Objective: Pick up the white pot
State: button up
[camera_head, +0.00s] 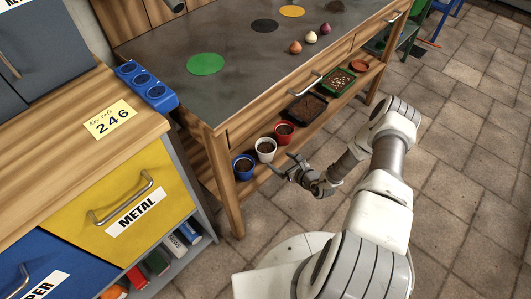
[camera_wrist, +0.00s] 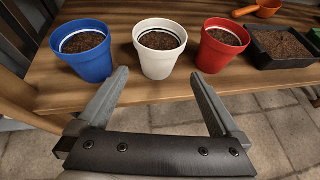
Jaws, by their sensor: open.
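The white pot (camera_wrist: 158,64) stands upright on the wooden lower shelf, filled with brown soil, between a blue pot (camera_wrist: 85,62) on its left and a red pot (camera_wrist: 219,58) on its right. In the head view the white pot (camera_head: 265,150) sits under the bench, near its front left leg. My gripper (camera_wrist: 160,88) is open and empty, with its two fingers pointing at the white pot and spread wider than it. The fingertips end just short of the pot's near side. In the head view my gripper (camera_head: 286,166) is just in front of the shelf.
A black soil tray (camera_wrist: 280,48) lies right of the red pot, with an orange scoop (camera_wrist: 258,8) behind. The bench leg (camera_head: 225,190) stands left of the blue pot. The worktop (camera_head: 235,55) overhangs the shelf. The tiled floor (camera_head: 450,120) in front is clear.

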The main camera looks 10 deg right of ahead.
aim_at(272, 155)
jog(key=b+x, duration=0.1)
jog(key=x, duration=0.5)
jog(key=shift+b, duration=0.35)
jog(key=b+x, duration=0.1)
jog(key=x, duration=0.1)
jog(key=b+x, duration=0.1)
jog(key=x, duration=0.1)
jog(key=shift+a+f, duration=0.1)
jog(key=shift+f, duration=0.35)
jog(key=shift+w+a+f+b, duration=0.1)
jog(key=shift+w+a+b, duration=0.1)
jog(key=shift+w+b, duration=0.15)
jog(key=c, duration=1.2)
jog(key=shift+c, duration=0.2)
jog(key=shift+r, duration=0.25)
